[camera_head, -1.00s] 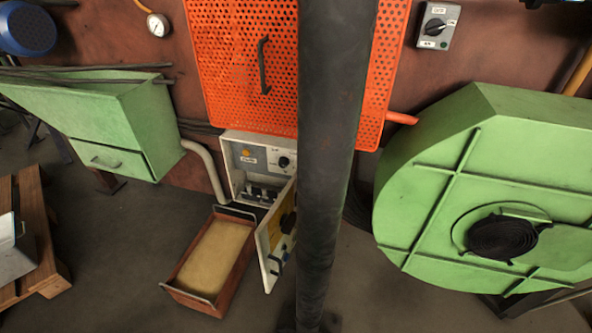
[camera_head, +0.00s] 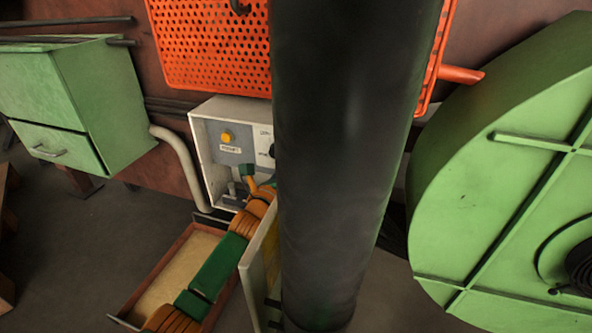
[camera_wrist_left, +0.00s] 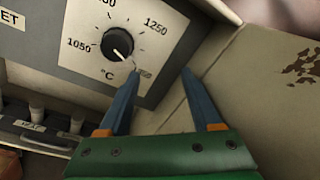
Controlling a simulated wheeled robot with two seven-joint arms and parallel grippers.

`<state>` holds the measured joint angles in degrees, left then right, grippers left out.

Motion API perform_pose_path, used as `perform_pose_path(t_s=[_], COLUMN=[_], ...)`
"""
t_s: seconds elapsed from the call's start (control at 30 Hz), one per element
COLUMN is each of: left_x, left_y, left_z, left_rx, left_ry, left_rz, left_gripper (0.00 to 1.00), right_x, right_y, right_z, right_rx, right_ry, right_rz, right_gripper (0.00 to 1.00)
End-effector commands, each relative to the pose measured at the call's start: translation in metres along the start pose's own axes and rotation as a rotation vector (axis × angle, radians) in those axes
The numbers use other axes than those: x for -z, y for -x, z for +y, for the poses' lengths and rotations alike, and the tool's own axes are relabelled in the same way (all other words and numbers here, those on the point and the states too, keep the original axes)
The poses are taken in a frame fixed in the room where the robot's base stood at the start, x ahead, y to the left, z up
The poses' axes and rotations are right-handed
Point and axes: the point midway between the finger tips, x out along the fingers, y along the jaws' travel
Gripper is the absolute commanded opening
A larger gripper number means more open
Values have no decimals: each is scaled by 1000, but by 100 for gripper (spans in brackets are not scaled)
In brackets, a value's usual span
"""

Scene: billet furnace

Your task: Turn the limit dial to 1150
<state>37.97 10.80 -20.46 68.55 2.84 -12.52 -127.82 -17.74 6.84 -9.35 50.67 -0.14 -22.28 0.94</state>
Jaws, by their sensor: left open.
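The limit dial is a black knob (camera_wrist_left: 117,45) with a white pointer line, on a grey panel with a printed °C scale, in the left wrist view. Labels 1050 and 1250 are readable; others are partly hidden or blurred. The pointer aims down and right, toward the partly covered label beside the left finger. In the head view the dial (camera_head: 272,150) is partly hidden by a dark post. My left gripper (camera_wrist_left: 160,72) is open, its blue fingers just below and right of the knob, with nothing between them. It also shows in the head view (camera_head: 258,180) at the control box (camera_head: 202,150). My right gripper is not in view.
The thick dark post (camera_head: 345,150) stands close in front, right of the box. The open box door (camera_head: 253,270) lies beside my left arm. A sand-filled tray (camera_head: 165,275) is on the floor below. A green round housing (camera_head: 500,170) fills the right.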

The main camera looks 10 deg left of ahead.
Motion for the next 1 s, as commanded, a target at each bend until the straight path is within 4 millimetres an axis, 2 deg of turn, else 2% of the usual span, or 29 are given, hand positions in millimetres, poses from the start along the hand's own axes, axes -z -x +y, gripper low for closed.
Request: perform_pose_path(t_s=[0.13, 0.37, 0.4, 0.63, 1.0], left_x=[1, 0, 0, 0, 1], left_y=[-8, -8, -8, -8, -8], left_z=[-2, -3, -3, -2, -2], left_rx=[6, 6, 6, 4, 3], left_ry=[1, 2, 2, 2, 2], left_rz=[0, 1, 1, 1, 1], left_gripper=[76, 76, 64, 2, 0], right_x=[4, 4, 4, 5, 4], right_y=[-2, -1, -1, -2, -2], right_z=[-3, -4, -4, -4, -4], right_rx=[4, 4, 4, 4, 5], right_ry=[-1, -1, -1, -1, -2], right_rz=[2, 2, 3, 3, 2], right_gripper=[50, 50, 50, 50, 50])
